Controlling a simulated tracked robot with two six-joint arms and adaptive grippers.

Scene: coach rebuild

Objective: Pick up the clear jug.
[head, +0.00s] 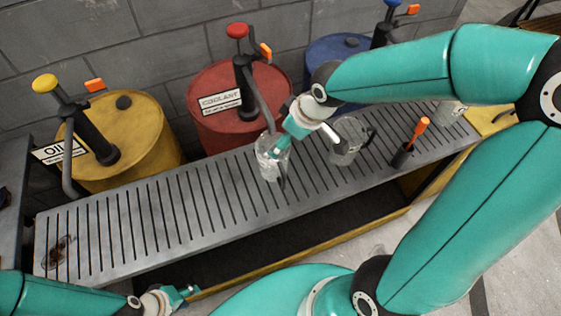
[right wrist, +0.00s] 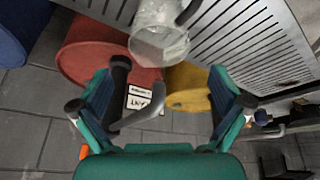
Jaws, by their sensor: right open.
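A clear jug (head: 268,167) with a dark handle stands on the slatted grey bench, in front of the red drum. A second see-through jug (head: 346,151) with a dark handle stands to its right. My right gripper (head: 277,146) is over the first jug in the head view and hides part of it. In the right wrist view, my right gripper (right wrist: 165,95) is open and empty, with a clear jug (right wrist: 160,42) beyond its fingertips. I cannot tell whether they touch. My left gripper (head: 184,294) is low at the front, away from the jugs; its opening is unclear.
Yellow (head: 150,135), red (head: 215,80) and blue (head: 335,50) drums with pumps stand behind the slatted bench (head: 150,230). An orange-handled tool (head: 420,128) stands in a dark holder to the right. The left half of the bench is mostly clear.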

